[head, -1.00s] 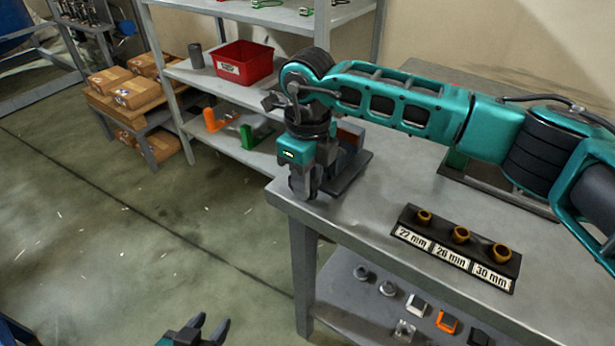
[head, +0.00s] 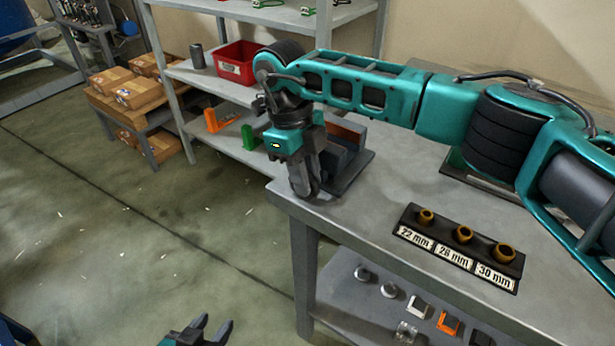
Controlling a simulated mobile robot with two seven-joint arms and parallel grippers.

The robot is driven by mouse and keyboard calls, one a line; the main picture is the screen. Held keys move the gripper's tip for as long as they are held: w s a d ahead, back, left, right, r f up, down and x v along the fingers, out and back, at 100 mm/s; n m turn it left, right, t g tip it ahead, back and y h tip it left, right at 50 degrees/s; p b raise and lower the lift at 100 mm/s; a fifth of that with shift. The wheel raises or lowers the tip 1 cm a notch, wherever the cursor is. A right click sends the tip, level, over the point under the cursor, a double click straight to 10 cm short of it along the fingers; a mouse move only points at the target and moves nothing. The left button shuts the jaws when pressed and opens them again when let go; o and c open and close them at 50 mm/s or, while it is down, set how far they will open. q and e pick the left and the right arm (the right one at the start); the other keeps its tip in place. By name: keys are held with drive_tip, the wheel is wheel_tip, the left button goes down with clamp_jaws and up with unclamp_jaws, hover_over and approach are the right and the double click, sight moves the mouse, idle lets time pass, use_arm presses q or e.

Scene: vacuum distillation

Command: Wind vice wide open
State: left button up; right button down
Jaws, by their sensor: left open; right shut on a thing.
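The vice (head: 345,160) is a dark block with an orange-brown top edge, on the near left corner of the grey workbench. My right arm reaches over the bench from the right. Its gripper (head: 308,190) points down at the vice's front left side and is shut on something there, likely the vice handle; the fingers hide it. The vice's jaw gap cannot be made out behind my arm. My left gripper (head: 213,328) is open and empty, low over the floor at the bottom edge of the view.
A black rack (head: 460,250) with several brass rings, labelled 22, 26 and 30 mm, lies on the workbench (head: 380,200). Loose parts sit on the bench's lower shelf (head: 350,310). Shelving with a red bin (head: 236,66) stands behind. Boxes (head: 140,92) are at the left. The floor between is clear.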

drive_tip(key=c, duration=1.4)
unclamp_jaws()
drive_tip(key=shift+o, duration=0.2)
drive_tip(key=v, duration=1.3)
drive_tip(key=shift+a, duration=0.15)
drive_tip(key=shift+w, duration=0.1)
